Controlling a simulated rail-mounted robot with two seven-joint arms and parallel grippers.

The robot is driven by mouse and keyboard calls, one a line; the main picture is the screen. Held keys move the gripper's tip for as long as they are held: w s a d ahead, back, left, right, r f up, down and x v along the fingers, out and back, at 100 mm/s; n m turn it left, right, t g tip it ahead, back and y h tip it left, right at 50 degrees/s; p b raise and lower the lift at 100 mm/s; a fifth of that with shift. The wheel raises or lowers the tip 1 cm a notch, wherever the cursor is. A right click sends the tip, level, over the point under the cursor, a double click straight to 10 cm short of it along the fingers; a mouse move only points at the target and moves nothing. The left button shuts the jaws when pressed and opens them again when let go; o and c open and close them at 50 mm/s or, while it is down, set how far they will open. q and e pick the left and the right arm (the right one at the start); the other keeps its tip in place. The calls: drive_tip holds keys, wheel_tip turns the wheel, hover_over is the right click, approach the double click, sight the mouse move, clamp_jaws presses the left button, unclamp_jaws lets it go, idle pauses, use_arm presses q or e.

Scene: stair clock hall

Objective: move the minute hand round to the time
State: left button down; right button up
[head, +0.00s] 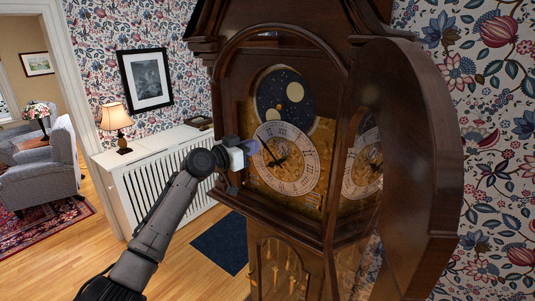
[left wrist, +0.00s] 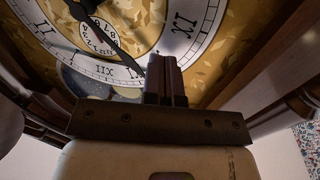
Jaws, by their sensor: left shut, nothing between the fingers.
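The tall clock's dial (head: 285,158) has a white numeral ring on a gold face. The dark minute hand (head: 269,151) points to the upper left of the dial. In the left wrist view the minute hand (left wrist: 112,44) ends between XII and XI, close beside my fingertips. My left gripper (head: 252,147) is at the dial's upper left edge. Its fingers (left wrist: 166,78) are shut together with nothing between them. I cannot tell whether they touch the hand. My right gripper is not in view.
The clock's arched wooden door (head: 408,150) stands open at the right. A second image of the dial (head: 362,165) shows beside it, seemingly a reflection. A white radiator cover (head: 160,165) with a lamp (head: 117,122) stands at the left. Wooden hood framing surrounds the dial closely.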

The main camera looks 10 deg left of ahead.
use_arm(q)
drive_tip(key=shift+r, duration=0.15)
drive_tip(key=shift+s+d+r+p, duration=0.15)
drive_tip(key=shift+d+r+p, duration=0.1)
drive_tip(key=shift+r+p, duration=0.3)
drive_tip(key=shift+d+r, duration=0.1)
drive_tip(key=shift+r, duration=0.1)
drive_tip(key=shift+s+d+r+p, duration=0.2)
drive_tip(key=shift+d+r+p, duration=0.15)
drive_tip(key=shift+p, duration=0.1)
idle(0.6)
